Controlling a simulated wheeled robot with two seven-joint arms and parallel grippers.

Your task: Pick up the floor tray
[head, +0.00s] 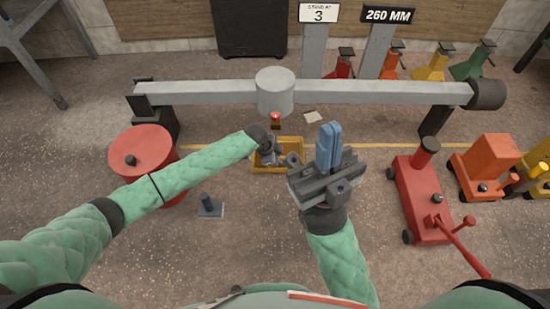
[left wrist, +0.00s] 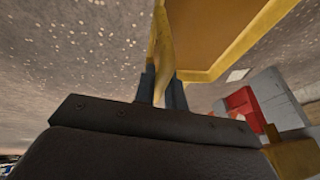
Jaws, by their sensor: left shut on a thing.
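The yellow floor tray (head: 285,170) is below the axle beam, near the middle of the head view. My left gripper (head: 268,152) is at its left part and hides some of it. In the left wrist view the dark fingers (left wrist: 163,88) are shut on a yellow edge of the tray (left wrist: 215,35). I cannot tell whether the tray touches the floor. My right gripper (head: 329,146) is just right of the tray, with its blue fingers close together and nothing visible between them.
A grey axle beam (head: 365,92) with a round housing (head: 275,92) spans above the tray. A red drum (head: 140,150) stands left, and a red trolley jack (head: 423,195) right. A small grey stand (head: 209,208) is on the floor. Coloured jack stands (head: 430,66) line the back.

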